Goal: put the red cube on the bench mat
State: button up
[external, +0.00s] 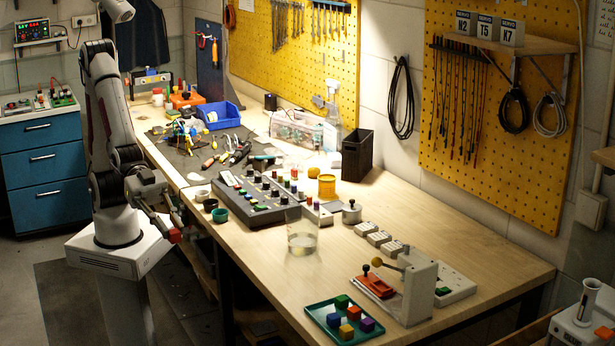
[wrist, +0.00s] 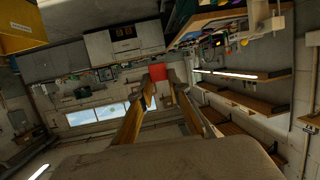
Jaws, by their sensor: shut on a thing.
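The red cube (external: 175,236) is held at the tips of my gripper (external: 170,230), in the air off the bench's near left edge. In the wrist view the red cube (wrist: 152,72) shows between the fingertips of my gripper (wrist: 158,82), which are shut on it. The bench mat (external: 178,161) is a dark sheet on the far left part of the bench, beyond my gripper. Tools and small parts cover much of it.
A blue bin (external: 218,117) sits at the mat's far side. A green tray (external: 325,312) holds several coloured cubes at the front.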

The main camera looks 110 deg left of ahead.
jog(key=w+a+f+n+t+y, duration=0.1)
jog(key=w+a+f+n+y, duration=0.15)
jog(key=w+a+f, duration=0.35)
jog(key=n+y, duration=1)
jog(key=y, duration=0.2)
send_over(292, 268)
notch_tip(292, 268, down, 4)
jog(key=shift+w+t, duration=0.1)
jog(key=shift+t, duration=0.3)
jog(key=shift+f, duration=0.1)
jog(key=shift+d+f, duration=0.1)
jog(key=shift+f, duration=2.7)
jog(key=shift+f, duration=2.1)
